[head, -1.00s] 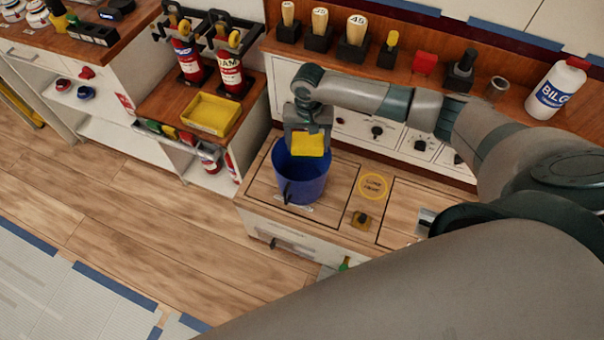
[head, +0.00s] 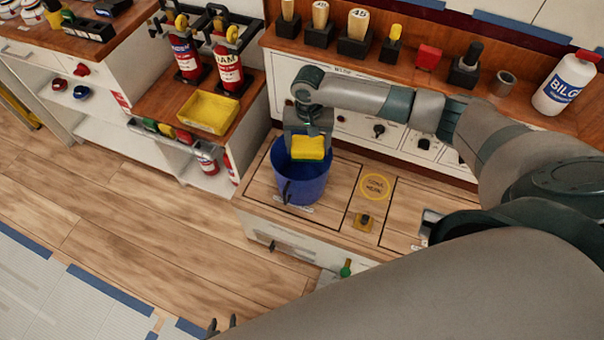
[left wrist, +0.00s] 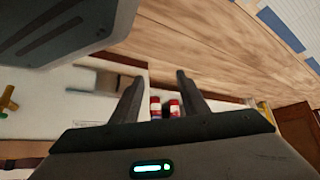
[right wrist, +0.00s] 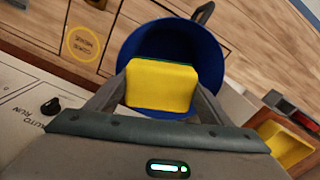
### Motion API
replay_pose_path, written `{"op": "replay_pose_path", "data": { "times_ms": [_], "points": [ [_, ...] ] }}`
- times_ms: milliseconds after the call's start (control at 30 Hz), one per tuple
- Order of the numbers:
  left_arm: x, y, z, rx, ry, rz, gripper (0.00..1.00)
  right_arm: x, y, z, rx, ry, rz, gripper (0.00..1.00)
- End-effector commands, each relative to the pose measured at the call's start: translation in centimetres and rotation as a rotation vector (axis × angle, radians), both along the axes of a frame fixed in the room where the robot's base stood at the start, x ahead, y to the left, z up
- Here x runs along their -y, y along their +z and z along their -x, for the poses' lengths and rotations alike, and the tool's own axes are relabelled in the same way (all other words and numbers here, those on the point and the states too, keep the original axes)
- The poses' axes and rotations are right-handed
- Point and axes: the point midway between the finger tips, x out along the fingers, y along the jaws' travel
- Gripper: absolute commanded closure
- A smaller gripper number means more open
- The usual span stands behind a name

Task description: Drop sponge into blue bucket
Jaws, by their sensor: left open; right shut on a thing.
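The blue bucket (head: 303,190) stands upright on the wooden counter, and its open mouth also shows in the right wrist view (right wrist: 160,45). The sponge (head: 308,148), yellow with a green layer, is held by my right gripper (head: 308,138) over the bucket's mouth. In the right wrist view the sponge (right wrist: 162,86) sits between both fingers and covers part of the bucket; its exact height against the rim is hard to tell. My left gripper (head: 222,326) barely shows at the bottom edge. In the left wrist view its fingers (left wrist: 158,85) are apart with nothing held.
A back ledge holds handled tools (head: 357,30), a red block (head: 428,57) and a white bottle (head: 563,85). Counter right of the bucket is mostly clear.

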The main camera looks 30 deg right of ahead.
Motion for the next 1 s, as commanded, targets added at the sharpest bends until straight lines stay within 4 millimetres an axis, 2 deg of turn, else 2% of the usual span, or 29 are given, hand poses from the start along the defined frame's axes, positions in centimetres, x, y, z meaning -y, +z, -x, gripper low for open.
{"op": "replay_pose_path", "data": {
  "times_ms": [67,200,400,867,900,1000],
  "points": [
    [0.4,-0.1,-0.5,0.016,0.000,0.007,0.59,0.0,-0.7,0.0,0.000,0.000,0.000,0.47],
    [-1.4,-1.3,0.4,-0.070,0.011,-0.028,0.59,0.0,-1.4,0.0,0.000,0.000,0.000,0.47],
    [-2.5,-2.2,1.0,-0.141,0.020,-0.050,0.59,0.0,-2.0,0.0,0.000,-0.001,0.001,0.47],
    [-3.0,-2.3,1.4,-0.174,0.024,-0.060,0.59,0.0,-2.1,0.0,0.000,-0.001,0.000,0.47],
    [-3.0,-2.4,1.4,-0.174,0.024,-0.060,0.59,0.0,-2.1,0.0,0.000,0.000,0.000,0.24],
    [-3.0,-2.4,1.3,-0.173,0.024,-0.060,0.59,0.0,-2.1,0.0,0.000,0.000,0.000,0.04]
  ]
}}
